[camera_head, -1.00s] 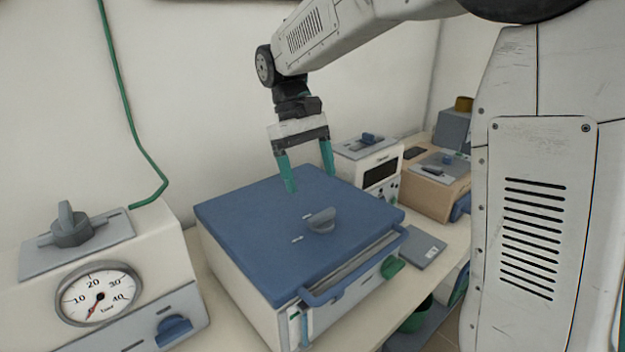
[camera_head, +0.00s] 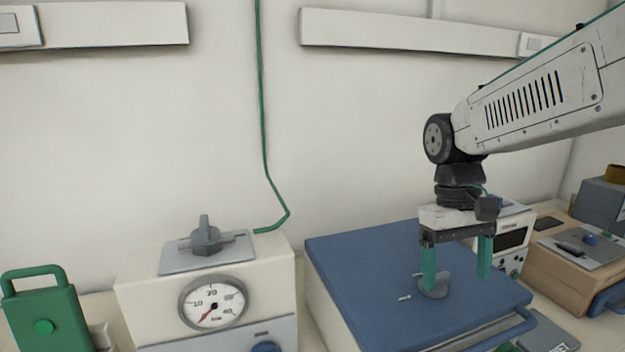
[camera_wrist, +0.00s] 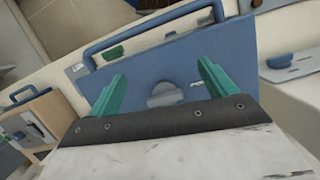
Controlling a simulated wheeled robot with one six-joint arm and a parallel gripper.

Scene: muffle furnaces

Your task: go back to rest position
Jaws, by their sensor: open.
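My gripper (camera_head: 457,272) is open and empty, its two green fingers pointing down over the blue lid of a muffle furnace (camera_head: 375,265). The grey knob (camera_head: 434,287) on the lid shows near the left finger; I cannot tell whether they touch.
A white unit with a dial gauge (camera_head: 213,302) stands left of the furnace. A green handled object (camera_head: 45,318) is at far left. A white device (camera_head: 513,238) and a wooden box (camera_head: 568,275) stand to the right.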

